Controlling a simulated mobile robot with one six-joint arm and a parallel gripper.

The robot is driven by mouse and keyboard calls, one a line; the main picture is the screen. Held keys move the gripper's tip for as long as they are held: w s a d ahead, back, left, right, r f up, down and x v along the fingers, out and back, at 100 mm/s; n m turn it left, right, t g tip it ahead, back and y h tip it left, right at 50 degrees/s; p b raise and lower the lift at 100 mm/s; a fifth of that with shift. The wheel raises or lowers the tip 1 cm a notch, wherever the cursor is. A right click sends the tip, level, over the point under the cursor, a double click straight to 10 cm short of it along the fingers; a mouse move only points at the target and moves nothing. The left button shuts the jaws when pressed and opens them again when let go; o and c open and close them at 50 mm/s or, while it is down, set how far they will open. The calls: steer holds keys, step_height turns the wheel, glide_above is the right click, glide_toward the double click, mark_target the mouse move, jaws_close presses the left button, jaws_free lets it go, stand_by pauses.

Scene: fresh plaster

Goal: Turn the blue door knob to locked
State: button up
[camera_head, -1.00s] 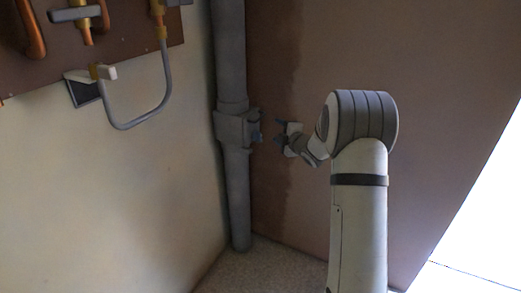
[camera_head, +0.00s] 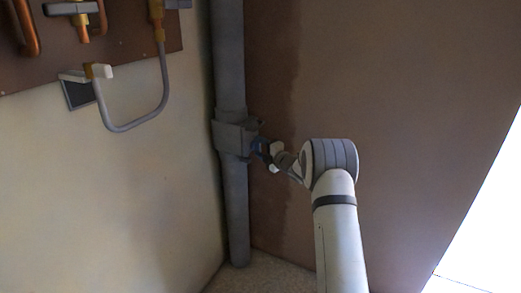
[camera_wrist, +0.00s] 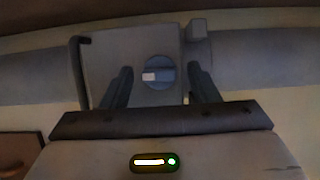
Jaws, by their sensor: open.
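The blue round knob (camera_wrist: 158,73) sits on a grey box fitting (camera_wrist: 112,50) on the grey pipe. A pale mark shows on the left part of the knob's bar in the wrist view. In the wrist view my gripper (camera_wrist: 161,82) is open, with one dark finger to the left of the knob and one to the right, both apart from it in the picture. In the head view my gripper (camera_head: 266,151) is close to the right side of the fitting (camera_head: 231,136), and the knob (camera_head: 257,145) is partly hidden behind it. I cannot tell whether they touch.
The grey vertical pipe (camera_head: 229,60) stands in the corner between a cream wall (camera_head: 100,200) and a brown wall (camera_head: 390,80). A brown board (camera_head: 120,38) with copper pipes and a looped grey hose (camera_head: 128,128) hangs at upper left. Speckled floor lies below.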

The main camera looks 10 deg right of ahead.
steer(key=c, duration=0.9)
steer(key=shift+r+p, duration=0.15)
steer(key=shift+p, duration=0.3)
steer(key=shift+w+d+r+m+g+y+p, duration=0.1)
steer(key=shift+m+g+y+p, duration=0.15)
steer(key=shift+m+g+p, duration=1.75)
steer(key=shift+w+d+m+g+y+p, duration=0.1)
steer(key=shift+m+g+y+p, duration=0.3)
steer(key=shift+m+p, duration=3.1)
steer(key=shift+w+d+r+m+g+y+p, duration=0.15)
steer(key=shift+m+g+p, duration=1.1)
steer(key=shift+p, duration=3.05)
steer(key=shift+s+a+f, duration=0.1)
steer(key=o, duration=0.9)
